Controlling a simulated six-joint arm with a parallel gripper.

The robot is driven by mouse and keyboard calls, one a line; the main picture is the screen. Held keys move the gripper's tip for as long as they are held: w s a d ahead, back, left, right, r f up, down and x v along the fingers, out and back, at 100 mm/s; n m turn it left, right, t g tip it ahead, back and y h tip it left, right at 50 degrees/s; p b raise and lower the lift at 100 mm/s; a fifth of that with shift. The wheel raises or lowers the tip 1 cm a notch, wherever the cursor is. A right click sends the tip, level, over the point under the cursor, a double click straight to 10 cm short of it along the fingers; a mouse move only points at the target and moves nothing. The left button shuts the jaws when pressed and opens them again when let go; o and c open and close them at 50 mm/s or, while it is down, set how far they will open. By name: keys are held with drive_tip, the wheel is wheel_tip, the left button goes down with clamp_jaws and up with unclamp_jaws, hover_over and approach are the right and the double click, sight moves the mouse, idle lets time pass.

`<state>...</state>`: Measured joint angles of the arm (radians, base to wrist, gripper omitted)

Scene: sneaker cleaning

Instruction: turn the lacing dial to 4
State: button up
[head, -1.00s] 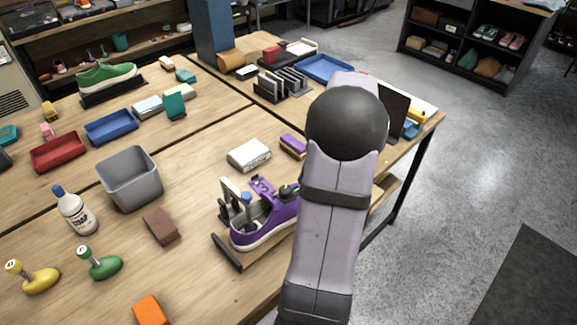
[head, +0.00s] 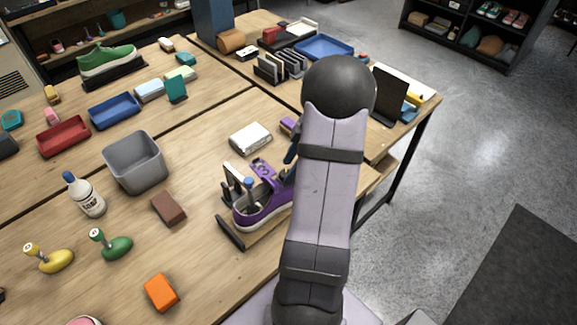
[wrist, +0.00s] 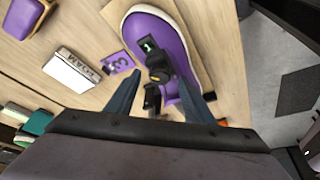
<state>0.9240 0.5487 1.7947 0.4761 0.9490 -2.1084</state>
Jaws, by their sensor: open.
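The purple sneaker (head: 258,212) sits on a dark-edged stand on the workbench; it also fills the top of the wrist view (wrist: 158,30). A black lacing dial (wrist: 158,72) sits on the shoe, with a small black display beside it showing a green figure that looks like 1 (wrist: 148,47). My gripper (wrist: 159,76) is open, its two blue fingers on either side of the dial in the wrist view. I cannot tell whether they touch it. In the head view my arm hides part of the shoe and most of the gripper.
A white box (head: 250,137) and a purple card marked with a figure like 3 (wrist: 118,62) lie near the shoe. A brown block (head: 168,208), grey bin (head: 137,163) and orange block (head: 161,292) stand to the left. Bare wood lies between them.

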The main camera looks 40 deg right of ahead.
drive_tip(key=shift+x, duration=0.9)
drive_tip(key=c, duration=1)
drive_tip(key=shift+m, duration=0.3)
drive_tip(key=shift+c, duration=0.2)
